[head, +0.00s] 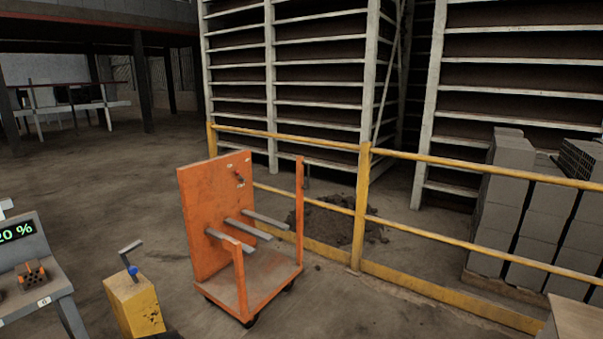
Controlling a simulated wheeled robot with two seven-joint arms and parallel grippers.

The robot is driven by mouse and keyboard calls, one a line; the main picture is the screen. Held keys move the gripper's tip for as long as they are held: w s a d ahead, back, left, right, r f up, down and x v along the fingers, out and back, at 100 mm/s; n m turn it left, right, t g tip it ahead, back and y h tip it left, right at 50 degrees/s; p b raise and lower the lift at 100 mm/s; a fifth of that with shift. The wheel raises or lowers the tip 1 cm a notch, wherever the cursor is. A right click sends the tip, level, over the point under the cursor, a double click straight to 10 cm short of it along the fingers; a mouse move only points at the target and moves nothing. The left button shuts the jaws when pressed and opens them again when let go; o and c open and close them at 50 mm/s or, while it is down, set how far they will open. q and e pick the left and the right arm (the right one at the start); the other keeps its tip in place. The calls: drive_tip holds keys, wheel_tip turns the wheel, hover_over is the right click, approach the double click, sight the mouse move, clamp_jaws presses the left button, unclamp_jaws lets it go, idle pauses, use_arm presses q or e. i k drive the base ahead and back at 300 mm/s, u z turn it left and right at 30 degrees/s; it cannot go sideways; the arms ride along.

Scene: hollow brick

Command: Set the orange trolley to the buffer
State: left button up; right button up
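The orange trolley (218,215) stands upright on the concrete floor in the middle of the head view. It has a tall orange back panel, a flat base on dark wheels, a thin post on its right and several grey bars reaching out from the panel. No load shows on its base. Nothing in view is clearly marked as the buffer. Neither of my grippers can be made out in the view, and nothing is seen holding the trolley.
A yellow railing (430,163) runs behind and right of the trolley, with a dirt pile (335,222) beyond it. A yellow box (134,305) with a blue-knobbed lever and a grey display stand (35,275) are front left. Grey blocks (495,215) stand right. Floor behind left is open.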

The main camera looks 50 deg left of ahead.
sight(232, 271)
drive_tip(key=u, duration=0.35)
drive_tip(key=i, duration=2)
drive_tip(key=u, duration=1.15)
drive_tip(key=i, duration=1.2)
drive_tip(key=u, duration=1.6)
drive_tip(key=i, duration=0.6)
drive_tip(key=u, duration=0.5)
